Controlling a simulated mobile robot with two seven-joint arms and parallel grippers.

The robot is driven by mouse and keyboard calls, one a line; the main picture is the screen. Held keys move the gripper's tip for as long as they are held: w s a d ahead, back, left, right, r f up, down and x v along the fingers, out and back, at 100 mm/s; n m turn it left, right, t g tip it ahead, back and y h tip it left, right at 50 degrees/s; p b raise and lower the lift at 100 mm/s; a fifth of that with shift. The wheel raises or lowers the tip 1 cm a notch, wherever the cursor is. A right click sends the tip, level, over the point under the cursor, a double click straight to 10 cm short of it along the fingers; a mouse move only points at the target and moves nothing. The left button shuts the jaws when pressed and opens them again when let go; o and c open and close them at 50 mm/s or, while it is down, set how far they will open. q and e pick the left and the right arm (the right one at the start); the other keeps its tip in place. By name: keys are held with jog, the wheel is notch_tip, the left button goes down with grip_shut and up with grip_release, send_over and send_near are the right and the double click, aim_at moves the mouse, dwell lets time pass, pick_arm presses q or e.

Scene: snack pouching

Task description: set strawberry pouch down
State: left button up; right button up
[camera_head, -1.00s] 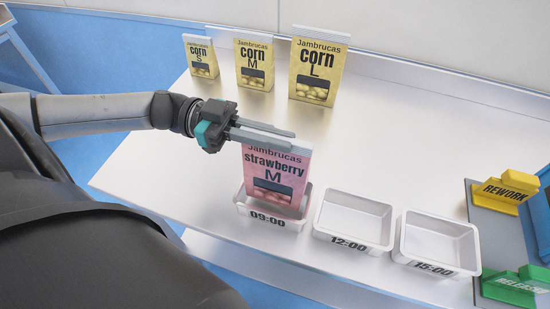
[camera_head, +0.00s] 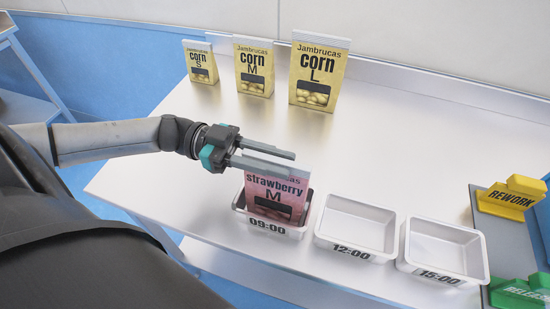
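The pink strawberry M pouch (camera_head: 276,196) stands in the tray marked 09:00 (camera_head: 268,228), its lower part hidden behind the tray's front wall. My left gripper (camera_head: 291,163) is at the pouch's top edge. Its two fingers are apart, one on the near side and one on the far side, and the near finger covers much of the brand name. The gap between the fingers looks open; whether either finger still touches the pouch is hard to tell. My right gripper is not in view.
Empty trays marked 12:00 (camera_head: 352,252) and 15:00 (camera_head: 440,274) stand to the right. Yellow corn pouches S (camera_head: 201,63), M (camera_head: 254,68) and L (camera_head: 318,75) stand at the back. A yellow REWORK sign (camera_head: 511,198) and a green sign (camera_head: 520,293) are at the right. The middle table is clear.

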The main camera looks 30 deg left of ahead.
pick_arm(q)
jog(key=shift+o, duration=0.6)
jog(key=shift+r, duration=0.1)
jog(key=v, duration=1.2)
jog(key=shift+p, duration=0.3)
jog(key=shift+r, duration=0.1)
